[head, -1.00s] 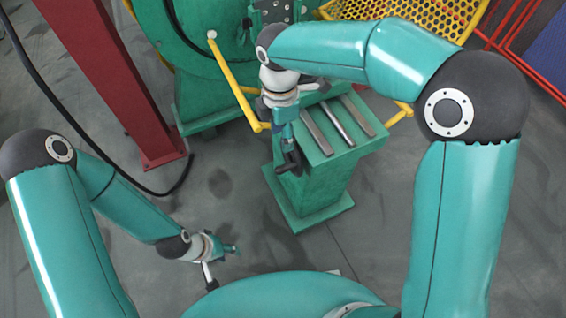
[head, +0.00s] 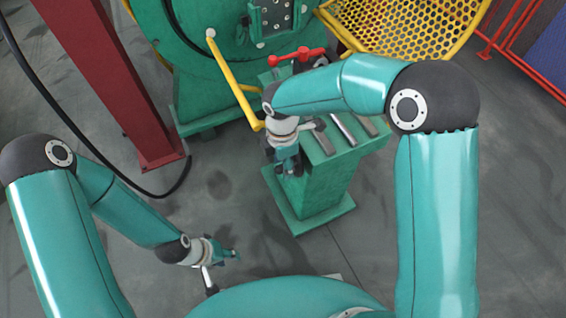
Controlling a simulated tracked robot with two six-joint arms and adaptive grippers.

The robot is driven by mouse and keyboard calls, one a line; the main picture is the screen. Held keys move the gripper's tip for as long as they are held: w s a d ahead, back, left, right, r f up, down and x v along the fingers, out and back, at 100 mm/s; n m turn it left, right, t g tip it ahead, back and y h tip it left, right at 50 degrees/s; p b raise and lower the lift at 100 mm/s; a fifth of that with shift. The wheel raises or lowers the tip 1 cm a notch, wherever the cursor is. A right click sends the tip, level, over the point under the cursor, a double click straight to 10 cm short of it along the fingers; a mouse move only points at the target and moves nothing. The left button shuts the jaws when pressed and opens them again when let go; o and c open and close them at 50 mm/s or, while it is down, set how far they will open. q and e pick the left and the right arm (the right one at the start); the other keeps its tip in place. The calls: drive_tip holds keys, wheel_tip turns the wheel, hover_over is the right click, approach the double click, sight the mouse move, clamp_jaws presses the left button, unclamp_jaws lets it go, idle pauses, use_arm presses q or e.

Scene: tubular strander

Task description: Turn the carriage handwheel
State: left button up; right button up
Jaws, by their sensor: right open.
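A red handle (head: 298,56) with rounded ends sits at the back of the green stand, in front of the green machine. Its lower part is partly hidden behind my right forearm, and I cannot tell whether it is the carriage handwheel. My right gripper (head: 287,166) points down by the stand's left front edge, open, with nothing seen between its fingers. It is apart from the red handle, nearer to me. My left gripper (head: 234,253) hangs low over the floor at the lower left, far from the stand. Its fingers are too small to judge.
The green stand (head: 315,195) carries several grey metal bars (head: 345,130) on top. A yellow lever (head: 232,80) slants down at its left. A yellow mesh guard (head: 410,28) is at the back right, a red column (head: 115,85) at the left. The floor between is clear.

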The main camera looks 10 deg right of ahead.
drive_tip(key=shift+c, duration=0.4)
clamp_jaws()
drive_tip(key=shift+s+f+b, duration=0.1)
drive_tip(key=shift+f+b, duration=0.1)
drive_tip(key=shift+b, duration=0.45)
drive_tip(key=f+t+b, duration=0.1)
drive_tip(key=t+b, duration=0.1)
drive_tip(key=b, duration=0.4)
drive_tip(key=s+f+t+y+b, duration=0.1)
drive_tip(key=t+b, duration=0.1)
drive_tip(key=b, duration=0.4)
drive_tip(key=s+f+t+y+b, duration=0.1)
drive_tip(key=t+b, duration=0.1)
drive_tip(key=b, duration=0.5)
drive_tip(key=shift+d+f+t, duration=0.1)
drive_tip(key=shift+d+t, duration=0.2)
drive_tip(key=shift+d, duration=0.05)
